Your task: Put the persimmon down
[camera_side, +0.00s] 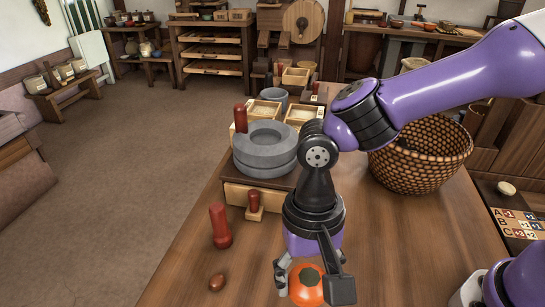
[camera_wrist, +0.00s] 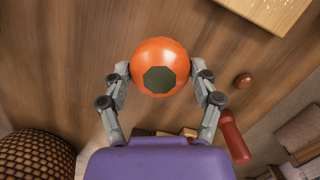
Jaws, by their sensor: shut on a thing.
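The persimmon (camera_side: 306,287) is an orange ball with a dark octagonal top, low in the side view. My gripper (camera_side: 296,280) points down over the table, its fingers at the sides of the persimmon. In the wrist view the persimmon (camera_wrist: 160,66) sits between the two fingertips of my gripper (camera_wrist: 162,72), which is shut on it. I cannot tell whether its underside touches the table.
A grey stone quern (camera_side: 265,150) stands on a wooden drawer box behind. A woven basket (camera_side: 420,155) stands at right. Bare table (camera_side: 400,240) lies right of my gripper.

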